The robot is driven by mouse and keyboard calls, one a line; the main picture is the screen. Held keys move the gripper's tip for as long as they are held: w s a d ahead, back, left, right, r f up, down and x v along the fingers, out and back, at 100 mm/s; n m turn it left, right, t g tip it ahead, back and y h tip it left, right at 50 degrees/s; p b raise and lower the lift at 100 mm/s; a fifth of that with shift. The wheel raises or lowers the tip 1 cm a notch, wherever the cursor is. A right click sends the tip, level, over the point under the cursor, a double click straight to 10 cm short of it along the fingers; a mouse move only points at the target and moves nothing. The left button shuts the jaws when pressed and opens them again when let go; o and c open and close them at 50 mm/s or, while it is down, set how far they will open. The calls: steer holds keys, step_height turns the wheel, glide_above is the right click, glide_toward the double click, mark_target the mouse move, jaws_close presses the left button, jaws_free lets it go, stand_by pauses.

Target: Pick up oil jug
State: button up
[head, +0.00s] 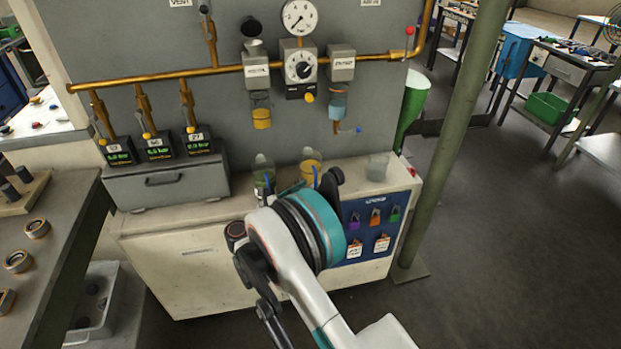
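A clear jug with yellow liquid (311,168), which looks like the oil jug, stands on the white cabinet's top ledge against the grey panel. My arm hides its lower part. A second clear jug with greenish contents (264,172) stands to its left. A third clear container (377,167), seemingly empty, stands further right. My gripper (300,187) is in front of the two left jugs, mostly hidden behind my white and teal wrist. I cannot see its fingertips clearly, nor whether it touches a jug.
Brass pipes with valves and a round gauge (299,17) run across the panel above the ledge. A grey drawer box (165,183) with several readouts sits at the left. A green post (455,130) stands right of the cabinet. A workbench (60,235) is at the left; open floor lies right.

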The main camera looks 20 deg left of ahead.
mark_target(316, 183)
steer(key=shift+d+b+x, duration=0.2)
steer(key=shift+b+x, duration=1.1)
steer(key=shift+x, duration=1.5)
steer(key=shift+s+r, duration=0.1)
steer(key=shift+r, duration=0.1)
jaws_close()
